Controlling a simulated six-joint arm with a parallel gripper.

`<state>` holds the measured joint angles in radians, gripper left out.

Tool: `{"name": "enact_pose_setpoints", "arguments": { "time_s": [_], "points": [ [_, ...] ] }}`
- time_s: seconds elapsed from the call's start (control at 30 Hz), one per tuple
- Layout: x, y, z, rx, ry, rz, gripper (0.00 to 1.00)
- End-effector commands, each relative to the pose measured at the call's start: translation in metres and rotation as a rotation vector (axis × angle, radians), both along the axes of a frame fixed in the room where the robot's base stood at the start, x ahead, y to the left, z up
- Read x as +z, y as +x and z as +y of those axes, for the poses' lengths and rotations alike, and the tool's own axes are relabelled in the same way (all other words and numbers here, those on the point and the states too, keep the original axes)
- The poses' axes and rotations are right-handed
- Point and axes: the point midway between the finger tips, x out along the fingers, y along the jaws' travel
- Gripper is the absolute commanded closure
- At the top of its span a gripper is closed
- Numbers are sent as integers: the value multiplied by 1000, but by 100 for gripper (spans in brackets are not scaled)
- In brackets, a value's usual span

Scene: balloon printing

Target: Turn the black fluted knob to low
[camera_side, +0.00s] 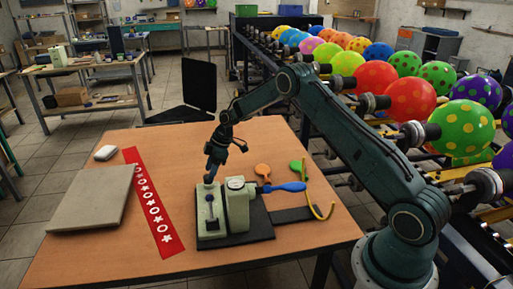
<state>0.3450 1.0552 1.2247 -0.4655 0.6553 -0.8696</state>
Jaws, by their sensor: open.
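A pale green machine (238,208) stands on a black base plate (238,239) at the front middle of the table. It has a tall block with a round light dial on top and a narrower upright part on its left. A small dark part (210,198) shows on the left upright; it is too small to tell whether this is the black fluted knob. My gripper (209,179) points down just above the left upright. It is open, with nothing seen in it. I cannot tell whether its fingers touch the machine.
A blue balloon (286,187) sticks out right of the machine, near orange (262,170) and green (296,166) balloons and a yellow hose (327,207). A red strip with white shapes (153,209) and a grey slab (89,201) lie left. Inflated balloons line the rack behind.

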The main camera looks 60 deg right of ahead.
Motion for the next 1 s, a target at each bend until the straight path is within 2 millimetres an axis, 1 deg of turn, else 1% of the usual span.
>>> {"name": "enact_pose_setpoints", "arguments": {
  "time_s": [0.03,0.2,0.57,0.6,0.67,0.8,0.83,1.0],
  "points": [
    [-6,1,2,0,0,1,48],
    [-17,5,6,0,0,1,48],
    [-20,6,6,0,0,0,48],
    [-20,5,6,0,0,0,52],
    [-20,5,6,0,0,0,64],
    [-20,5,6,0,0,0,91],
    [-20,5,6,0,0,0,93],
    [-20,5,6,-4,0,0,93]
  ]
}}
